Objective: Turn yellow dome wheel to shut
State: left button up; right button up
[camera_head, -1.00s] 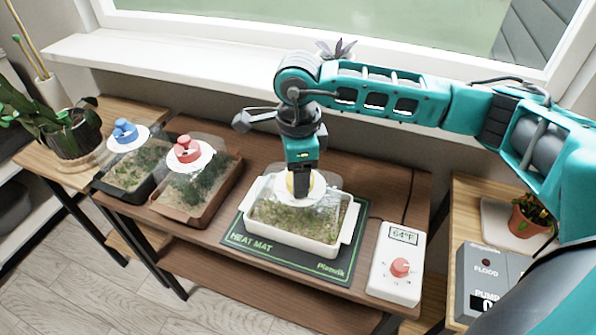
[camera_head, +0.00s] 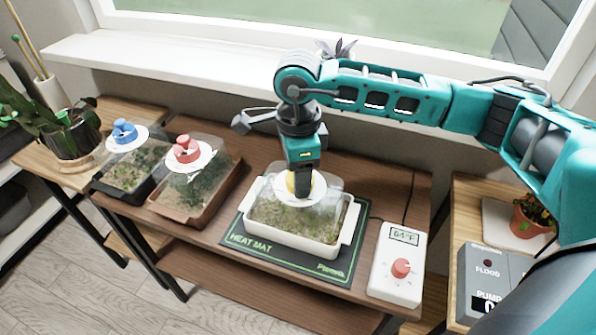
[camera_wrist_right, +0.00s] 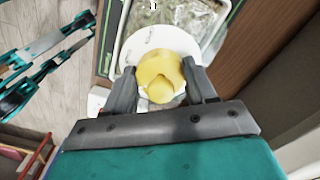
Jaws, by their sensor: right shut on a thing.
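The yellow wheel (camera_wrist_right: 160,75) sits on a white disc (camera_wrist_right: 133,45) on top of a clear dome (camera_head: 322,206). The dome covers a white tray (camera_head: 292,239) of seedlings. In the head view only a yellow edge of the wheel (camera_head: 291,183) shows beside my fingers. My right gripper (camera_head: 302,190) points down from above and is shut on the wheel. In the right wrist view its two fingers (camera_wrist_right: 162,88) stand on either side of the yellow wheel.
The white tray stands on a dark heat mat (camera_head: 285,260). To its left are a dome with a red wheel (camera_head: 187,150) and one with a blue wheel (camera_head: 124,131). A white thermostat (camera_head: 398,264) with a red knob stands to the right. A window sill (camera_head: 170,68) runs behind.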

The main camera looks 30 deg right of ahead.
jog(key=o, duration=1.1)
jog(key=shift+c, duration=0.2)
notch_tip(320, 180, up, 13)
jog(key=shift+p, duration=0.4)
jog(key=shift+s+f, duration=0.1)
